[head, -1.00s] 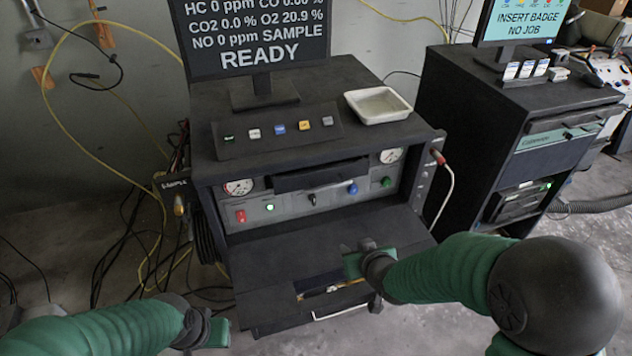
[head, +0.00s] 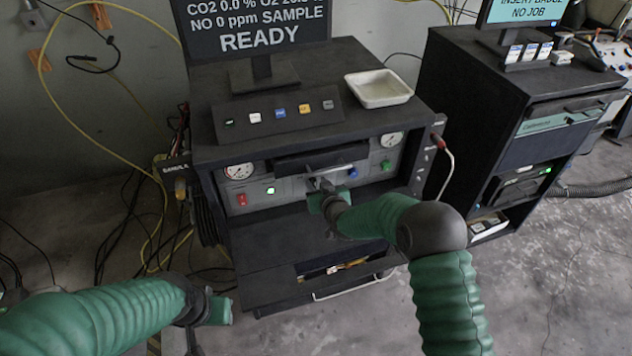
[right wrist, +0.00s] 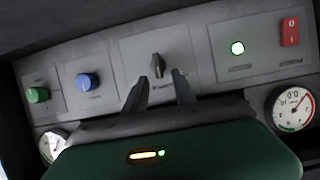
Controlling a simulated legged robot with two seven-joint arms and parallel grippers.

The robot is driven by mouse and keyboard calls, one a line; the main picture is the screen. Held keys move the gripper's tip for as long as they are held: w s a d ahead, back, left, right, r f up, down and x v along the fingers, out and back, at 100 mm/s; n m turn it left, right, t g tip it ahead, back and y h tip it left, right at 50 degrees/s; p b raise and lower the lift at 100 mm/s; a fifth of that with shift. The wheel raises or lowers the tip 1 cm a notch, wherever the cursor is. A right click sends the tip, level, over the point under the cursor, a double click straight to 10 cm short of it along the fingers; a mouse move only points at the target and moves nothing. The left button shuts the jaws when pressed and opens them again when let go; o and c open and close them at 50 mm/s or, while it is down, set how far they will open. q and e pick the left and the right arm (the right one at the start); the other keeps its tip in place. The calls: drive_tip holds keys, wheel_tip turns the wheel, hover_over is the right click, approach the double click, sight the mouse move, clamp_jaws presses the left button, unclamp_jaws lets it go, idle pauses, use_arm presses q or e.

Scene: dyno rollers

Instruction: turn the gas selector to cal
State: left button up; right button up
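The gas selector is a small black knob (right wrist: 157,66) on the grey front panel, with its grip roughly upright in the right wrist view. Its label is too small to read. In the head view my right gripper covers it. My right gripper (right wrist: 160,77) is open, its two dark fingertips spread just short of the knob, one to each side in the picture; I see no contact. In the head view the right gripper (head: 318,182) is at the middle of the panel. My left gripper (head: 207,312) hangs low at the left, away from the bench; its fingers are unclear.
The panel also holds a red switch (right wrist: 289,31), a lit green lamp (right wrist: 237,48), a blue knob (right wrist: 87,81), a green knob (right wrist: 37,95) and gauges. An open drawer (head: 345,268) is below. A white tray (head: 380,88) sits on top. The screen (head: 258,25) reads SAMPLE, READY.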

drive_tip(key=shift+w+a+f, duration=0.2)
drive_tip(key=shift+w+f, duration=0.05)
drive_tip(key=shift+w, duration=0.35)
drive_tip(key=shift+c, duration=0.2)
clamp_jaws()
drive_tip(key=shift+d, duration=0.1)
